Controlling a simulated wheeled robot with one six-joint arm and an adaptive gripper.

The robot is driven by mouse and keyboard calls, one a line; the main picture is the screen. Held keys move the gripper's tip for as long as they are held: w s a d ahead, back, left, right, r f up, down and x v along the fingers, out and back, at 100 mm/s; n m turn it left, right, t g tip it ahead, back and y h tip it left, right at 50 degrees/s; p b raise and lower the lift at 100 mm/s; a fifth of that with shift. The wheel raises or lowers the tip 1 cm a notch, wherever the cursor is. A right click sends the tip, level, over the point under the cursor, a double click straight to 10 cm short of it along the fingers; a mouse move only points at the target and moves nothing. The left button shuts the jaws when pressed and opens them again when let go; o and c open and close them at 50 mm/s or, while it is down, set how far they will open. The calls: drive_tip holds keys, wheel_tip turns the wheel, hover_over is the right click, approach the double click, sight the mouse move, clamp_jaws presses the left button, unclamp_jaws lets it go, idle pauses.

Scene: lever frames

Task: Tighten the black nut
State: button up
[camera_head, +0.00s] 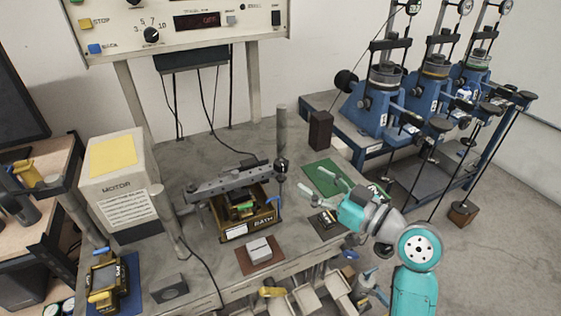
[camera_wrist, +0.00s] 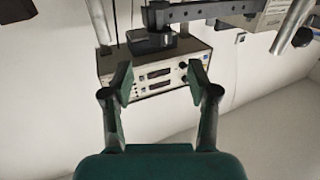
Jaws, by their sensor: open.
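The black nut (camera_head: 281,165) appears as a dark knob on the right post, at the right end of the grey crossbar (camera_head: 230,181). My gripper (camera_head: 316,179) is to the right of this nut, apart from it, with its fingers spread and pointing left. In the wrist view my gripper (camera_wrist: 159,82) is open, with nothing between its fingers. A dark knob-like part, likely the nut (camera_wrist: 159,17), shows beyond the fingertips at the top of that view, by the dark bar (camera_wrist: 220,10). I cannot tell how tight the nut is.
A wooden box marked BATH (camera_head: 262,222) sits under the crossbar. A motor box (camera_head: 120,190) stands at left. A green mat (camera_head: 318,178) lies behind my gripper. A dark block (camera_head: 320,130) and blue test machines (camera_head: 385,105) stand at the back right.

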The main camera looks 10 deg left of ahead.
sight(287, 167)
drive_tip(key=x, duration=1)
drive_tip(key=shift+w+a, duration=0.1)
drive_tip(key=shift+a, duration=0.05)
clamp_jaws()
